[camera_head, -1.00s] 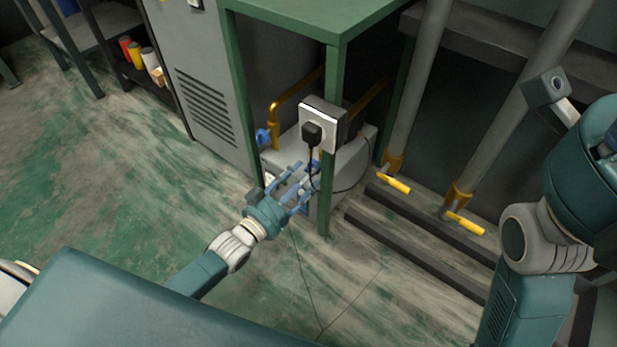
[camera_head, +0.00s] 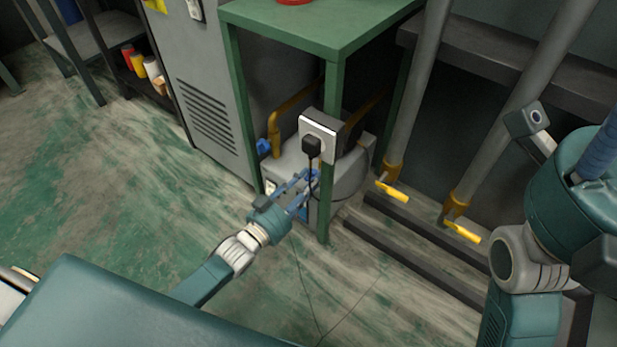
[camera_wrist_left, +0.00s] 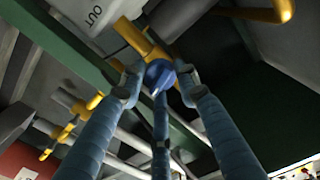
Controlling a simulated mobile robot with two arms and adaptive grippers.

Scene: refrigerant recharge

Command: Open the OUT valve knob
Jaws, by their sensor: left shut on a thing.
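The OUT valve knob (camera_wrist_left: 158,75) is small and blue, on a brass fitting (camera_wrist_left: 146,42) below the grey body marked OUT (camera_wrist_left: 95,17) in the left wrist view. My left gripper (camera_wrist_left: 160,88) has its three blue fingers closed around this knob. In the head view my left gripper (camera_head: 308,180) reaches in beside the grey tank (camera_head: 347,178) under the green table, and its fingers hide the knob. Another blue knob (camera_head: 263,146) sits at the left brass pipe. My right gripper (camera_head: 598,160) shows only in part at the right edge.
A green table leg (camera_head: 325,215) and a socket box (camera_head: 318,138) with a black plug and cable stand close to my left gripper. Yellow-handled valves (camera_head: 392,190) are on grey pipes to the right. The floor at left is clear.

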